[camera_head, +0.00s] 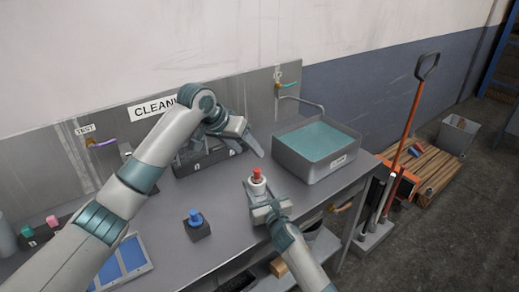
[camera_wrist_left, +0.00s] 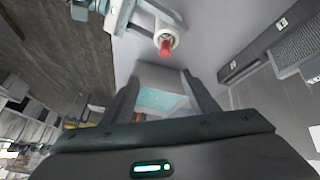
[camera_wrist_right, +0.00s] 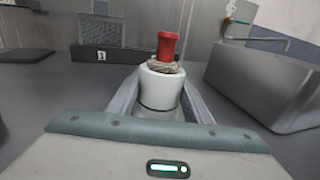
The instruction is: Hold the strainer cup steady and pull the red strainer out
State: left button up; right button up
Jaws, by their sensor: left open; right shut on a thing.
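The white strainer cup (camera_head: 257,188) stands upright in the head view with the red strainer (camera_head: 258,174) sticking out of its top. My right gripper (camera_head: 262,199) is shut around the cup. In the right wrist view the cup (camera_wrist_right: 160,88) sits between the fingers, and the red strainer (camera_wrist_right: 168,46) rises from a brownish ring at its mouth. My left gripper (camera_head: 254,142) is open and empty, above and behind the cup. In the left wrist view the red strainer (camera_wrist_left: 165,46) shows beyond the fingers, apart from them.
A grey basin of water (camera_head: 318,164) stands right of the cup. A dark rack (camera_head: 190,164) lies behind, under my left arm. A blue item on a dark block (camera_head: 197,222) and a blue-panelled tray (camera_head: 122,265) are to the left. The bench between is clear.

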aim_at(257, 170)
pick_arm(q)
jog(key=shift+d+n+g+y, duration=0.25)
jog(key=shift+d+n+y, duration=0.6)
jog(key=shift+n, duration=0.6)
jog(key=shift+d+n+g+y, duration=0.2)
jog(key=shift+d+n+y, duration=0.3)
jog(key=shift+n+y, duration=0.8)
jog(key=shift+d+n+g+y, duration=0.25)
jog(key=shift+d+n+y, duration=0.55)
jog(key=shift+n, duration=0.75)
jog(key=shift+a, duration=0.1)
jog(key=shift+x, duration=5.95)
jog(key=shift+w, duration=0.1)
jog(key=shift+c, duration=0.5)
jog(key=c, duration=1.1)
